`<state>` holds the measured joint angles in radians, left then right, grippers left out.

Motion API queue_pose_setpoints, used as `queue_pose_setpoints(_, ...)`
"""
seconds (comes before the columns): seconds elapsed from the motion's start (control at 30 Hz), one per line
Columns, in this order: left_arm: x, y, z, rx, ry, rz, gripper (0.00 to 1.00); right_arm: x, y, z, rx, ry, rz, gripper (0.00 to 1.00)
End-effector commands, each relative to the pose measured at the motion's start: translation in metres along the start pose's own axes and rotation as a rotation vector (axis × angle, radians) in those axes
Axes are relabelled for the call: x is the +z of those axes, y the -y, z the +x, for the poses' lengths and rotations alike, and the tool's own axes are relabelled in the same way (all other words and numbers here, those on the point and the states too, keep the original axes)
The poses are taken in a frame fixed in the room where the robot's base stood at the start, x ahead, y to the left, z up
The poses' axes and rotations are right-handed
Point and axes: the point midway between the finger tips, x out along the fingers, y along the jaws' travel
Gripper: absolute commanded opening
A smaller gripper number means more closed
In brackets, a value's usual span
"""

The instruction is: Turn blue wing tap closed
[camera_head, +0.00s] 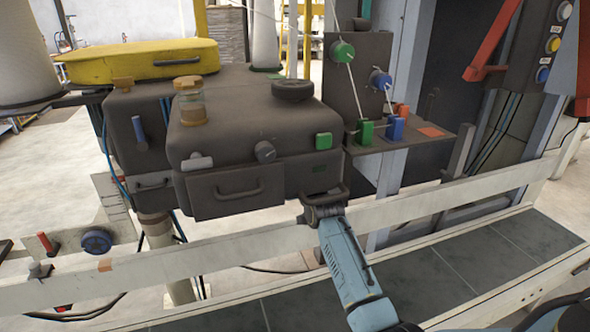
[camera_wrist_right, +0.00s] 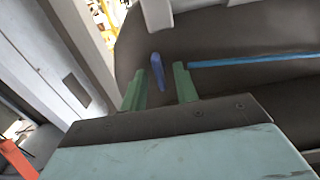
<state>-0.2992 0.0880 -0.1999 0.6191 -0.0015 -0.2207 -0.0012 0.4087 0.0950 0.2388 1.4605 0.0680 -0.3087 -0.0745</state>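In the right wrist view a blue wing-shaped piece (camera_wrist_right: 158,72) stands against a dark surface, seen in the gap between my right gripper's green fingers (camera_wrist_right: 160,88). The fingers are apart; the blue piece appears beyond their tips, and I cannot tell any contact. In the head view my light blue right arm reaches up from the bottom to the lower right of the dark machine, its gripper (camera_head: 324,203) by a dark handle, its fingers not clear. A blue lever (camera_head: 139,132) is on the machine's left part; I cannot tell if it is the same piece. My left gripper is out of view.
Green and blue clips (camera_head: 396,128) stand on a shelf to the right. Red handles (camera_head: 493,45) hang at upper right.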

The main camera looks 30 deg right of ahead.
Motion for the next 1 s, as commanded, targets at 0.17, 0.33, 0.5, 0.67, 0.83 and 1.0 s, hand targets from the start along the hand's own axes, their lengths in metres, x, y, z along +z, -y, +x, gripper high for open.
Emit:
queue_pose_setpoints(0.17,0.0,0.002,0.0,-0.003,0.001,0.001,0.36,0.0,0.0,0.0,0.0,0.0,0.0,0.26)
queue_pose_setpoints(0.33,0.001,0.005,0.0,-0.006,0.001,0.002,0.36,0.0,0.0,0.0,0.0,0.001,0.0,0.04)
queue_pose_setpoints(0.5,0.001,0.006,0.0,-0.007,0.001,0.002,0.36,0.0,0.0,0.0,0.0,0.001,0.001,0.0)
queue_pose_setpoints(0.67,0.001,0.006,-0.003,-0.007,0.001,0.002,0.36,0.0,0.0,-0.001,0.0,0.001,0.023,0.0)
queue_pose_setpoints(0.83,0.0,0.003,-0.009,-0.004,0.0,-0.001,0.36,0.0,0.0,-0.001,0.0,0.004,0.09,0.0)
queue_pose_setpoints(1.0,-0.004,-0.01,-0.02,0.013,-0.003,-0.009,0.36,-0.001,0.0,-0.001,0.0,0.004,0.212,0.0)
